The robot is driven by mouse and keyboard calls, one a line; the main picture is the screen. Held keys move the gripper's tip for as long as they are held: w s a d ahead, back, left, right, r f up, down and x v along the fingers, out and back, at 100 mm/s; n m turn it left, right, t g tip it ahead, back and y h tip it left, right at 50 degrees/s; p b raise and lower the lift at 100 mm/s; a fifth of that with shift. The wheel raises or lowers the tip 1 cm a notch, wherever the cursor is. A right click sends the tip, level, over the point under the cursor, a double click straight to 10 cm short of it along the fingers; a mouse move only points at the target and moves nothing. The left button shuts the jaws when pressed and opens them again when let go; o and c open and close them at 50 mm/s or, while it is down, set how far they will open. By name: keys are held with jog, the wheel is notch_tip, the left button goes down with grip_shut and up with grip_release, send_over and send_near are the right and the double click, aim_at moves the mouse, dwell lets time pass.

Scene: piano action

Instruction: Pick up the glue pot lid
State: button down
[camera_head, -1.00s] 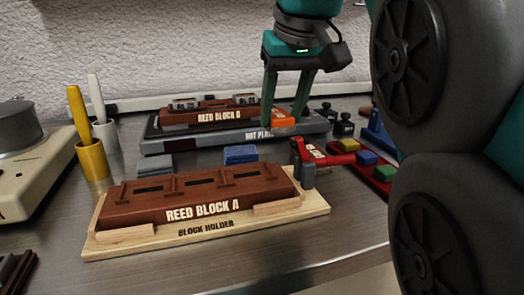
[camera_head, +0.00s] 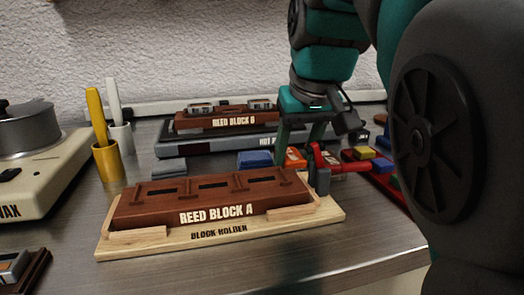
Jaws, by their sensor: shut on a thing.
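My gripper (camera_head: 300,143) points down over the right part of the bench, behind the right end of the block holder. Its fingers are shut on a small orange piece (camera_head: 295,156) with a pale mark on its front. I cannot tell from this view whether this piece is the glue pot lid. The piece's lower part is partly hidden behind the holder and reed block A. No other lid or pot marked as glue can be made out.
Reed block A (camera_head: 215,200) sits on the wooden block holder (camera_head: 245,233). A red-handled tool (camera_head: 318,160) stands close by the right finger. A blue block (camera_head: 254,159) is left of the gripper. Reed block B (camera_head: 222,120) rests on the hot plate (camera_head: 205,145). A wax heater (camera_head: 45,175) stands left.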

jog(key=shift+f, duration=0.1)
jog(key=shift+f, duration=0.15)
jog(key=c, duration=0.6)
grip_release()
